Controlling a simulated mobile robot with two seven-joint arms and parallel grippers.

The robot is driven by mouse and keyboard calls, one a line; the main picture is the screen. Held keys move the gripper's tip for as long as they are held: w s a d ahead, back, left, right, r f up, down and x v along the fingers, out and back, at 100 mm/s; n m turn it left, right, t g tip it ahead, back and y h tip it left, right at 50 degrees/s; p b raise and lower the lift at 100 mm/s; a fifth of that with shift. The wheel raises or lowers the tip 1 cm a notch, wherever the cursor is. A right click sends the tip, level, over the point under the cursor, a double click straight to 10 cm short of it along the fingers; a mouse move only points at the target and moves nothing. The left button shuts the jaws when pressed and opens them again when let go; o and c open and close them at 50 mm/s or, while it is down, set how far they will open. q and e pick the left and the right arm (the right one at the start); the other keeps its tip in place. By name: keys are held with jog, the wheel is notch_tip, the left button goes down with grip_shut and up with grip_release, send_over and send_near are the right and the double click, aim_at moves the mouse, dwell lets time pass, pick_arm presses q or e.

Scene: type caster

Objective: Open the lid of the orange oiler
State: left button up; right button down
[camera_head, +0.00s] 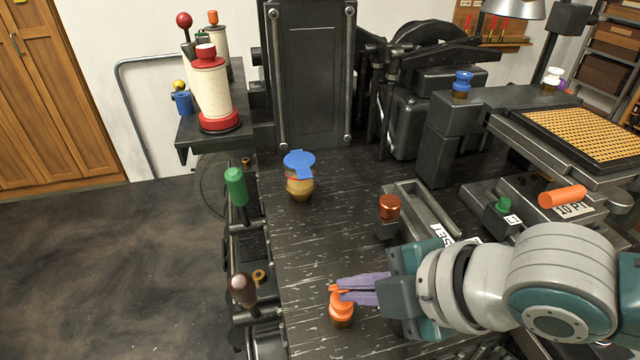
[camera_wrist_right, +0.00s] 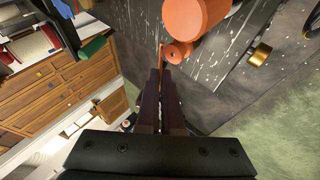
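The orange oiler (camera_head: 342,312) stands upright on the dark worn bench, low in the middle of the head view. It has an orange top over a brass-coloured lower part. In the wrist view its orange body (camera_wrist_right: 193,18) shows at the top, with a smaller orange disc (camera_wrist_right: 178,52) beside it. My right gripper (camera_head: 340,287) reaches in from the right at the oiler's top. Its purple-grey fingers are close together on a thin orange piece of the lid, which shows between the fingertips. The fingers partly hide the lid, so its exact angle is unclear. My left gripper is not in view.
A blue-lidded oiler (camera_head: 299,178) stands farther back on the bench. A copper-coloured knob (camera_head: 389,207) and a metal tray (camera_head: 424,212) lie behind my right gripper. Green (camera_head: 236,186) and brown (camera_head: 243,290) handles line the bench's left edge. Bare bench lies left of the orange oiler.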

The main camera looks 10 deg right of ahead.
jog(key=shift+w+r+g, duration=0.35)
jog(key=shift+w+g, duration=0.35)
jog(key=shift+g, duration=0.1)
jog(key=shift+w+m+g+b, duration=0.25)
jog(key=shift+m+g+b, duration=0.05)
jog(key=shift+g+b, duration=0.25)
jog(key=shift+w+a+r+m+g+h+b, duration=0.2)
jog(key=shift+w+g+b, duration=0.65)
jog(key=shift+b, duration=1.4)
jog(key=shift+w+d+f+m+g+b, duration=0.15)
jog(key=shift+w+m+g+b, duration=0.2)
jog(key=shift+g+b, duration=1.4)
jog(key=shift+w+a+r+m+g+h+b, duration=0.15)
jog(key=shift+w+g+b, duration=0.45)
jog(key=shift+b, duration=2.15)
jog(key=shift+d, duration=0.15)
jog(key=c, duration=1.1)
grip_release()
jog(key=shift+r, duration=0.1)
jog(key=v, duration=1)
jog(key=shift+b, duration=0.35)
